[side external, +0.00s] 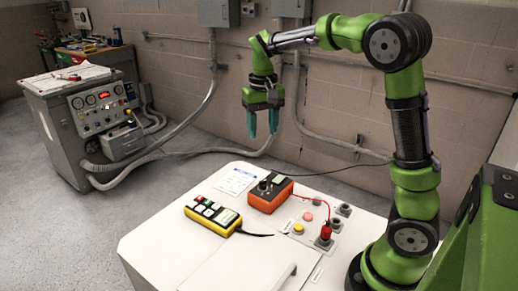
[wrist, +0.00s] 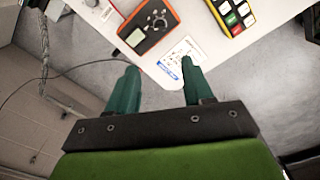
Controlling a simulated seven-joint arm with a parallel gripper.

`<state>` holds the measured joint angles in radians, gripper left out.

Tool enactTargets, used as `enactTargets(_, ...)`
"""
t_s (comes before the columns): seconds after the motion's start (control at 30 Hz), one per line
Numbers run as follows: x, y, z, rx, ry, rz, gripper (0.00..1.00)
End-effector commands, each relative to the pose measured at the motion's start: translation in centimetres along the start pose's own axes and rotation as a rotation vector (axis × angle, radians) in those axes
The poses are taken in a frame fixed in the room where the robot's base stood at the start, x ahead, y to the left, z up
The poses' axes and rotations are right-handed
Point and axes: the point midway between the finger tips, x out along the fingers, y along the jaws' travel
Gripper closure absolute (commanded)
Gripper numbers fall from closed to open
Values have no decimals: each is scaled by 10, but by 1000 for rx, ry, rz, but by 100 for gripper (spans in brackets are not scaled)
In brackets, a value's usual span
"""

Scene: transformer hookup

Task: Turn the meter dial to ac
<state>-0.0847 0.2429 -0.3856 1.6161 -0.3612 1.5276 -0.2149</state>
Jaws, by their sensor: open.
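The meter (side external: 269,193) is an orange box with a dark face, lying on the white bench top near its back edge. Its round dial (side external: 263,185) shows on the dark face; I cannot read the dial's setting. In the wrist view the meter (wrist: 172,12) is at the top, with the dial (wrist: 158,20) ringed by small marks. A red lead runs from the meter to a red plug (side external: 325,232). My gripper (side external: 262,136) hangs in the air above and behind the meter, well apart from it. Its green fingers (wrist: 157,88) are spread and empty.
A yellow box with buttons (side external: 213,215) lies left of the meter, and a white card (side external: 237,181) lies behind it. Red and yellow buttons and dark sockets (side external: 345,210) are at the right. A grey control cabinet (side external: 50,120) stands far left.

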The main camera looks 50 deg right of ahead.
Motion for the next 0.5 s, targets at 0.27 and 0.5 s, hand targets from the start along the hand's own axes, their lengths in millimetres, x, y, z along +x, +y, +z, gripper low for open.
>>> enactTargets(0.27, 15, 0, 5, -8, -23, -1, 49)
enactTargets(0.5, 66, 0, 7, -8, -24, -1, 49)
